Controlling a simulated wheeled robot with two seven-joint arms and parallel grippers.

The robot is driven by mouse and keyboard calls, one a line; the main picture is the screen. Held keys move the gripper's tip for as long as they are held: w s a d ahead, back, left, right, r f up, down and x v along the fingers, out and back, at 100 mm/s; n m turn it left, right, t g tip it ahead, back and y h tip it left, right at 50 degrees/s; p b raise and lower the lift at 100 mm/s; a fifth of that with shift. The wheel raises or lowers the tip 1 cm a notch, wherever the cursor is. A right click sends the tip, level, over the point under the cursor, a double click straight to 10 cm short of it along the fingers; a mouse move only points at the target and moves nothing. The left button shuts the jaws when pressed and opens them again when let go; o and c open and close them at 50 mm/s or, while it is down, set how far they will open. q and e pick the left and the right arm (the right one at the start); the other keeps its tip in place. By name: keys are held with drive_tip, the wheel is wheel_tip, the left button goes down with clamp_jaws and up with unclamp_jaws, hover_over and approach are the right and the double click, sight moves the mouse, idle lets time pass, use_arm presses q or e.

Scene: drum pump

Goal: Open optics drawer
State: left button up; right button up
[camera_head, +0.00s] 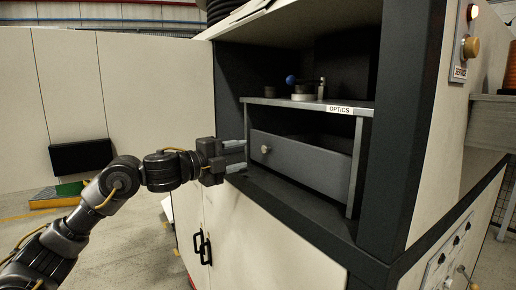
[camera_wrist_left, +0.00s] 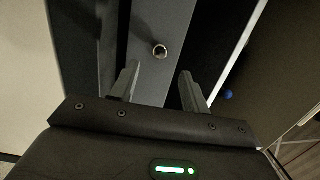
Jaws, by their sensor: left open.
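The optics drawer (camera_head: 312,169) is a dark grey front under a shelf whose edge carries an OPTICS label (camera_head: 339,110). A dark gap shows above the front. Its round knob (camera_head: 265,149) is near the left end. My left gripper (camera_head: 240,157) is open, its two fingers pointing toward the knob from the left. In the left wrist view the knob (camera_wrist_left: 159,50) lies ahead of and between the open fingertips (camera_wrist_left: 159,70), apart from them. My right gripper is not in view.
The shelf (camera_head: 285,103) above the drawer holds a blue-knobbed part (camera_head: 290,80) and small round pieces. The cabinet's dark right post (camera_head: 400,130) and lower ledge (camera_head: 290,205) border the opening. Black door handles (camera_head: 203,248) stick out below.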

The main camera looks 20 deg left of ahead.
sight(263, 150)
use_arm(q)
drive_tip(key=p+x, duration=0.2)
drive_tip(key=x, duration=0.4)
drive_tip(key=shift+r, duration=0.1)
drive_tip(key=shift+w+d, duration=0.35)
drive_tip(key=shift+w, duration=0.1)
clamp_jaws()
